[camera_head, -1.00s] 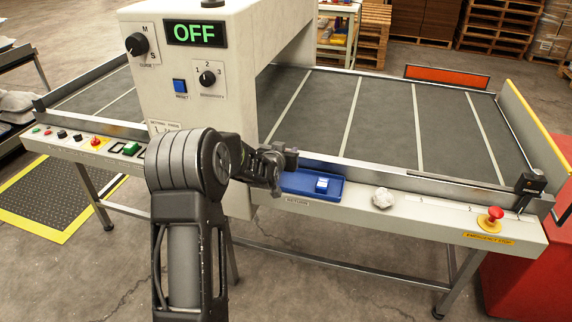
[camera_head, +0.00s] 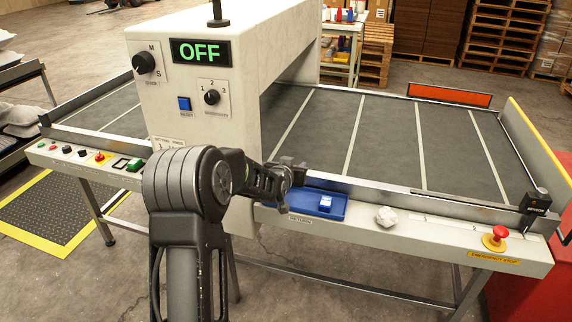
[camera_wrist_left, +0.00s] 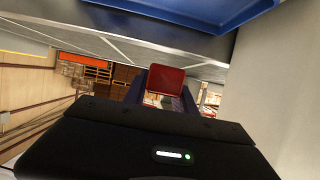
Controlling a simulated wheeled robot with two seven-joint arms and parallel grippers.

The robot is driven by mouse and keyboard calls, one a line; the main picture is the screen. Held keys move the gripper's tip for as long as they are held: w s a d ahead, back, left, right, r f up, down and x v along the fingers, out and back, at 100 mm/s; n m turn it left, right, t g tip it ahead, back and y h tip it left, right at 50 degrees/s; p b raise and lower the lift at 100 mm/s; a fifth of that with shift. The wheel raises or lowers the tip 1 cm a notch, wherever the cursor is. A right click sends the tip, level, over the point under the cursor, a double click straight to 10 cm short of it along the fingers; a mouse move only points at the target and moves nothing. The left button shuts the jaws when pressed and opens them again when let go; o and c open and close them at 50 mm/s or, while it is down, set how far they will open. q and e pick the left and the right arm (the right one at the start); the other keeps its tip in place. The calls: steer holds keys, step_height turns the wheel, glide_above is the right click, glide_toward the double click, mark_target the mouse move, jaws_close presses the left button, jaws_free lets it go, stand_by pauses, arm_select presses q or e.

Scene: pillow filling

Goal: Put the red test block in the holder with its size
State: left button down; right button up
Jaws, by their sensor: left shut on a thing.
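My left gripper (camera_head: 290,172) is over the front rail of the machine, just left of and behind the blue return tray (camera_head: 335,213). In the left wrist view it is shut on the red test block (camera_wrist_left: 166,79), which stands between the dark fingers. The block is hidden in the head view. A dark frame (camera_head: 120,163) and a green piece (camera_head: 134,165) are on the front panel, left of my arm. My arm covers part of the panel, so I cannot tell which holder has the block's size. My right gripper is not in view.
A blue-and-white block (camera_head: 326,202) lies in the tray. The belt (camera_head: 390,140) is bare.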

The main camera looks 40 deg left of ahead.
arm_select(q)
steer(key=s+d+f+m+h, duration=0.1)
steer(key=s+d+m+h, duration=0.1)
steer(key=d, duration=1.2)
steer(key=s+d+f+m+t+h, duration=0.1)
steer(key=s+d, duration=0.4)
steer(key=d, duration=1)
steer(key=shift+f+m+h, duration=0.15)
steer(key=shift+m+h, duration=0.35)
steer(key=shift+h, duration=0.3)
steer(key=shift+a, duration=0.15)
